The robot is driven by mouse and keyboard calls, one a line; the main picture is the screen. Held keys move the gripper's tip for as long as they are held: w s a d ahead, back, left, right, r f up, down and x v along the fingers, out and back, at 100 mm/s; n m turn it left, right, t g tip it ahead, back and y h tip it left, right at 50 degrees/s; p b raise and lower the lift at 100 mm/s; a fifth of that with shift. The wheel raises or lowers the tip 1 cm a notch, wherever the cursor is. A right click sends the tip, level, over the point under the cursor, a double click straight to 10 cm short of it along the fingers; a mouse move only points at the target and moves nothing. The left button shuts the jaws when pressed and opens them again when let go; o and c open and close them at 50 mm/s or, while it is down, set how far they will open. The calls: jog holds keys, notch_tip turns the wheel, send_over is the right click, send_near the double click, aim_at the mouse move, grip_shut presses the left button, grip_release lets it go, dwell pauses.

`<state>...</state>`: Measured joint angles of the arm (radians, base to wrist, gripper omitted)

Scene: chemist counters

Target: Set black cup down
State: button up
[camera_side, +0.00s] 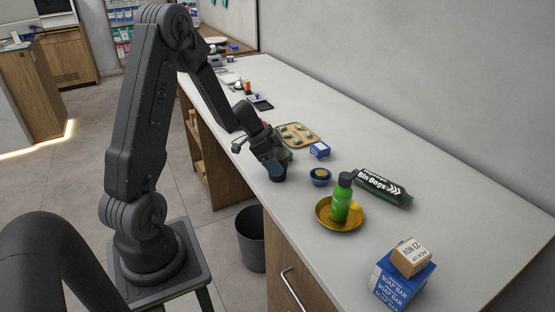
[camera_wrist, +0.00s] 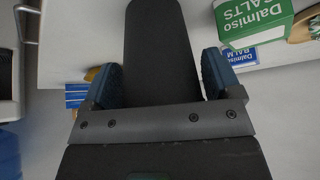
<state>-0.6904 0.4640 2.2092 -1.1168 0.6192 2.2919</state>
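The black cup (camera_side: 278,173) shows as a small dark shape at my gripper's fingertips, near the counter's front edge in the side view. My gripper (camera_side: 270,164) points downward there, with its blue fingers around the cup's side. In the wrist view, the dark cup (camera_wrist: 160,50) fills the space between the two blue fingers, which lie against both its sides, so my gripper (camera_wrist: 162,82) looks shut on it. The cup's base is at or very near the counter top (camera_side: 350,140); whether it touches cannot be told.
A green-and-white box (camera_wrist: 262,20) and a blue balm box (camera_wrist: 239,60) stand close by. A tray (camera_side: 315,138), small blue box (camera_side: 320,150), blue bowl (camera_side: 320,178), gold plate (camera_side: 322,217) with green bottle (camera_side: 341,200), and black bag roll (camera_side: 383,188) lie around. Boxes (camera_side: 403,280) stand nearest.

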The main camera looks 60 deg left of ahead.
jog(key=shift+o, duration=1.2)
jog(key=shift+r, duration=0.1)
jog(key=v, duration=1.1)
jog(key=s+d+r+n+g+y, duration=0.15)
jog(key=d+r, duration=0.25)
jog(key=d, duration=0.4)
jog(key=s+d+r+n, duration=0.15)
jog(key=d+r, duration=0.25)
jog(key=d, duration=0.5)
jog(key=s+d+r+n+t+y, duration=0.1)
jog(key=s+d+n, duration=0.3)
jog(key=s+d, duration=0.4)
jog(key=shift+s+d+r+t+y, duration=0.15)
jog(key=shift+s+r+t+y, duration=0.2)
jog(key=shift+s+r+y, duration=0.45)
jog(key=shift+s+f, duration=0.1)
jog(key=shift+f, duration=0.1)
